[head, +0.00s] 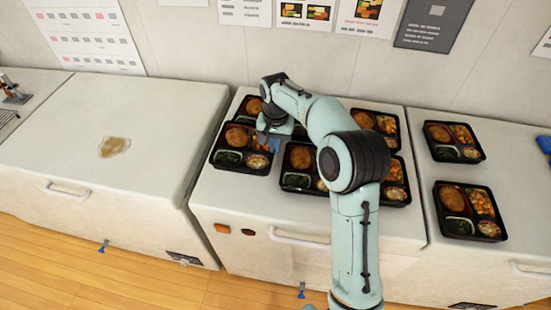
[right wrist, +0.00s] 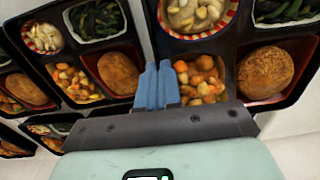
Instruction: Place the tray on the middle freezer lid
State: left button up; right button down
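The middle freezer lid (head: 222,195) bears several black bento trays, two rows deep. My right gripper (head: 268,143) reaches down between the front left tray (head: 214,161) and the front tray to its right (head: 283,181). In the right wrist view, its blue fingers (right wrist: 158,88) are close together on the side wall of the front left tray (right wrist: 245,105), which holds a cutlet, vegetables, greens and a small cup. The neighbouring tray (right wrist: 92,99) is beside it with a narrow gap. I cannot tell whether the gripped tray is raised off the lid. My left gripper is not in view.
The left freezer lid (head: 105,125) has a brownish spill (head: 114,146) and no trays. The right freezer lid (head: 415,175) carries two trays, one behind the other. My right arm hides part of the middle trays. The middle lid's front strip is clear.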

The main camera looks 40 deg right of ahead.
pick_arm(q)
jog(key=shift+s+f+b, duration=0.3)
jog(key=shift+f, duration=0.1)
pick_arm(e)
jog(key=shift+f, duration=2.9)
jog(key=shift+f, duration=0.15)
jog(key=c, duration=1.6)
grip_release()
jog(key=shift+f, duration=0.1)
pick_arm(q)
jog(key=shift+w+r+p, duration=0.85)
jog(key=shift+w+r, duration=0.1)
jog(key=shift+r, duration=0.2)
pick_arm(e)
notch_tip(320, 180, up, 12)
jog(key=shift+r, duration=0.25)
